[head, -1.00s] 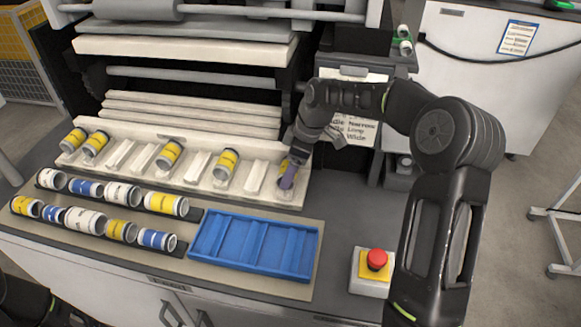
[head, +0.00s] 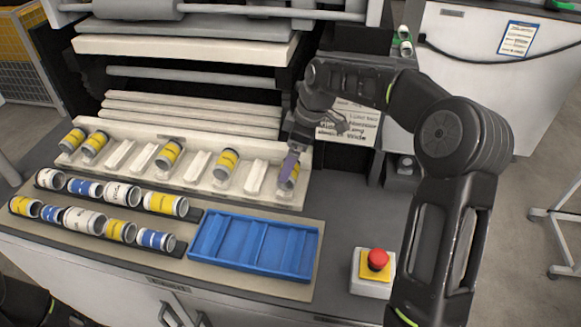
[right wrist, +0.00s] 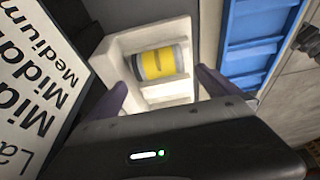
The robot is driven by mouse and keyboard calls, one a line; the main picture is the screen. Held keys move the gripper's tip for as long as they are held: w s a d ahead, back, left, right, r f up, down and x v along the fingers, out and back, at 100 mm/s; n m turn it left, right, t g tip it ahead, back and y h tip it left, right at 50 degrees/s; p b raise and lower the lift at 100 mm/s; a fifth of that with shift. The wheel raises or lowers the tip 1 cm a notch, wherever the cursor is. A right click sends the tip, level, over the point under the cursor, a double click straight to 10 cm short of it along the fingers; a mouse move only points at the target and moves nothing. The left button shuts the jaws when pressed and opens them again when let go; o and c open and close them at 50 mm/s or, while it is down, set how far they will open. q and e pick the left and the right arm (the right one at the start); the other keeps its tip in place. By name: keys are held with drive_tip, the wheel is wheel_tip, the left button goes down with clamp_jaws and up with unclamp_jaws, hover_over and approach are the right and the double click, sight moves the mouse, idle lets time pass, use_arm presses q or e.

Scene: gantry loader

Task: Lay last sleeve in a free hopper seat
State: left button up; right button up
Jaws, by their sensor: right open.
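A yellow sleeve with pale ends (head: 289,174) lies in the rightmost seat of the white hopper tray (head: 200,184). It also shows in the right wrist view (right wrist: 160,62), lying in the white seat between my fingers and apart from them. My right gripper (head: 290,163) is open just above this sleeve; its two purple fingers (right wrist: 160,88) show on either side of it in the wrist view. Other yellow sleeves lie in the hopper, among them one at the middle right (head: 226,163) and one in the middle (head: 168,154). Some hopper seats between them are empty. My left gripper is not in view.
Two dark racks in front hold several white, blue and yellow sleeves (head: 122,193). An empty blue divided tray (head: 255,245) lies to their right. A red stop button (head: 377,260) stands at the front right. White machine bars rise behind the hopper.

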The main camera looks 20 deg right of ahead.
wheel_tip(320, 180, up, 6)
idle(0.5)
wheel_tip(320, 180, up, 6)
drive_tip(key=p, duration=0.4)
drive_tip(key=shift+p, duration=0.35)
idle(0.6)
